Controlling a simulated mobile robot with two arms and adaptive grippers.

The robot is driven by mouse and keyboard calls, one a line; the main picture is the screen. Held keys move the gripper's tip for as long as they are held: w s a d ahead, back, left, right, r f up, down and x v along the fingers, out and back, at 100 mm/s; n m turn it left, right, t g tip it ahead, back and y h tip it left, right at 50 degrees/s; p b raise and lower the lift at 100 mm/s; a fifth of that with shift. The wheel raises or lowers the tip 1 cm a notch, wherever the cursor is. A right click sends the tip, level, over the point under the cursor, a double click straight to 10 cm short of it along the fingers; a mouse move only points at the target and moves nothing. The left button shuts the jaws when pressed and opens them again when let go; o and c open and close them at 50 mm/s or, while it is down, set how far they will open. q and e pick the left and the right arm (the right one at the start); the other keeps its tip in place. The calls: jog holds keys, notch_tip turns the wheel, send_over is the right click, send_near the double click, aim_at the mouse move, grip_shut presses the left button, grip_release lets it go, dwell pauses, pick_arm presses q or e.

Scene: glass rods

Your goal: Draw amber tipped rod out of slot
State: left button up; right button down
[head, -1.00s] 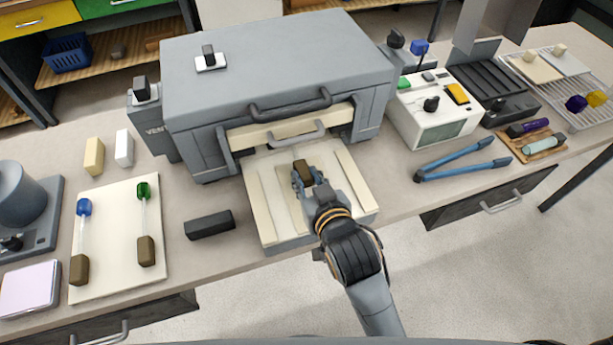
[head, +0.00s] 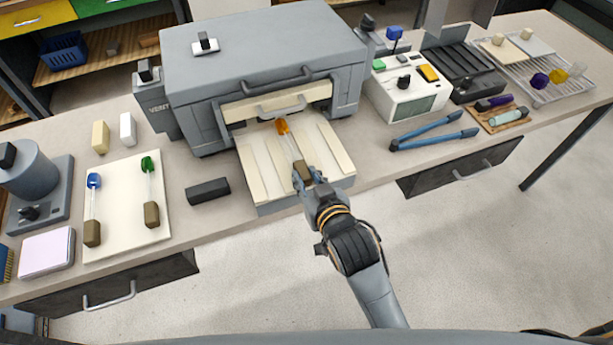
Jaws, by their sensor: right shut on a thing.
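The amber tipped rod (head: 283,128) lies over the cream tray (head: 322,146) in front of the grey furnace. Its amber tip points toward the furnace opening (head: 276,105) and shows outside it. A clear shaft runs from the tip to a brown handle block (head: 301,171). My right gripper (head: 308,180) is shut on the brown handle, at the front edge of the tray. Whether the rod touches the tray I cannot tell. My left gripper is not in view.
A cream board (head: 124,215) at left holds a blue tipped rod (head: 93,205) and a green tipped rod (head: 149,190). A dark block (head: 208,191) lies between board and tray. Blue tongs (head: 432,132) lie right of the tray.

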jog(key=c, duration=1)
grip_release()
jog(key=v, duration=1.2)
jog(key=shift+f, duration=0.1)
jog(key=s+d+f+g+h, duration=0.1)
jog(key=s+f+g, duration=0.1)
jog(key=f, duration=1)
jog(key=s+d+f+n+g, duration=0.1)
jog(key=s+d+f+g, duration=0.1)
jog(key=f, duration=0.9)
jog(key=s+d+f+g+h, duration=0.1)
jog(key=f+g, duration=0.1)
jog(key=f, duration=1)
jog(key=s+d+f+g, duration=0.2)
jog(key=s+d+f, duration=0.2)
jog(key=s+f, duration=0.2)
jog(key=s+d+f+m+g+h, duration=0.1)
jog(key=s+d+f, duration=0.4)
jog(key=s+f, duration=0.2)
jog(key=s+d+f+m+g+h, duration=0.1)
jog(key=s+d+f, duration=0.4)
jog(key=s, duration=0.5)
jog(key=shift+s+f+g, duration=0.3)
jog(key=shift+f+g, duration=0.5)
jog(key=shift+f, duration=0.15)
